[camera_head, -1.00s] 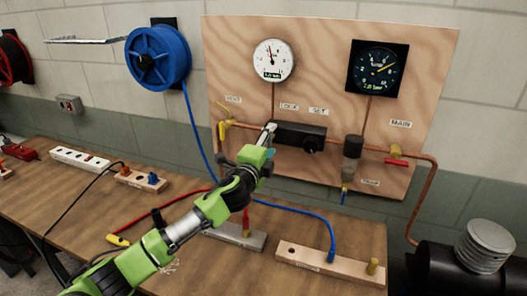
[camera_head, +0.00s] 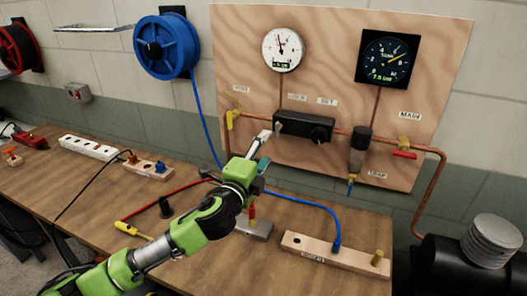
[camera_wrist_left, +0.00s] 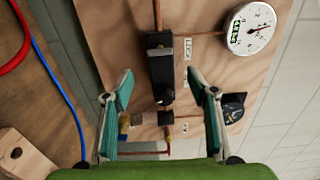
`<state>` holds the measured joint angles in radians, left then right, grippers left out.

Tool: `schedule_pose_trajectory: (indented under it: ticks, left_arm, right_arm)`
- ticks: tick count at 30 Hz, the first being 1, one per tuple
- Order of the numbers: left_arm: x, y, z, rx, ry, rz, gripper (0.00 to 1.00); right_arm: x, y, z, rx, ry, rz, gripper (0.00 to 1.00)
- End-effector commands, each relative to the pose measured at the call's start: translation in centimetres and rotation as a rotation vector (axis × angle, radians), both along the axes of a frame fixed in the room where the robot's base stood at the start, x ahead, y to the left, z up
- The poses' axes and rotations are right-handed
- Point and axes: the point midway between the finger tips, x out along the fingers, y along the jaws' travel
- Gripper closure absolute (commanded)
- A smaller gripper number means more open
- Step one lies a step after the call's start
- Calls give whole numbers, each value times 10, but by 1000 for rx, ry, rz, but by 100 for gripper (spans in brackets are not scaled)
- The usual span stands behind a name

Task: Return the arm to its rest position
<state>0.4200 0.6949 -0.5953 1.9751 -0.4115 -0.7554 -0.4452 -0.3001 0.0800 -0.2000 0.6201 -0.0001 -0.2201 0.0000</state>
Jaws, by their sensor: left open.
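My left arm comes in from the lower left in the head view. Its green and black gripper (camera_head: 259,154) is open, in front of the plywood board (camera_head: 230,60), just below and left of the black regulator box (camera_head: 300,125). In the left wrist view, the two teal-padded fingers (camera_wrist_left: 160,78) stand wide apart with nothing held between them. The black box (camera_wrist_left: 160,65) shows beyond and between them. I cannot tell the exact gap from the fingers to the board. My right gripper is not in view.
The board carries a white gauge (camera_head: 283,50), a dark gauge (camera_head: 384,59), copper pipe (camera_head: 436,185) and a red-handled valve (camera_head: 404,154). Below lie a wooden block (camera_head: 310,248), a blue hose (camera_head: 305,200) and a red cable (camera_head: 185,192). A black tank (camera_head: 455,265) stands at right.

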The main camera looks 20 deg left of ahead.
Motion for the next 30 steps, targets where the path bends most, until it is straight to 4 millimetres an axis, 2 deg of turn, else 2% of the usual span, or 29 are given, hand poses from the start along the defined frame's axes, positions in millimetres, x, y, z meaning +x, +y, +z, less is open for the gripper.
schedule_pose_trajectory:
  ticks: [9,11,14,17,18,20,21,24,27,30]
  left_arm:
    - [-2,-1,-6,-19,13,2,47]
    - [-9,-4,-18,-62,43,12,47]
    - [-30,-8,-54,-196,138,51,47]
    - [-69,-11,-106,-393,286,130,47]
    - [-88,-12,-128,-476,353,171,47]
    - [-120,-13,-159,-596,450,241,47]
    - [-142,-13,-178,-672,516,291,47]
    - [-200,-14,-220,-838,669,424,47]
    - [-249,-15,-247,-955,783,539,47]
    - [-291,-16,-265,-1041,872,640,47]
  right_arm:
    - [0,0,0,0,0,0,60]
    - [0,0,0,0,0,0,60]
    - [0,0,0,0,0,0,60]
    - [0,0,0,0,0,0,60]
    - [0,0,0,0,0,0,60]
    - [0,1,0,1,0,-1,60]
    - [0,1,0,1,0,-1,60]
    - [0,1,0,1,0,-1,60]
    - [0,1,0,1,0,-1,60]
    - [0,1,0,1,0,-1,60]
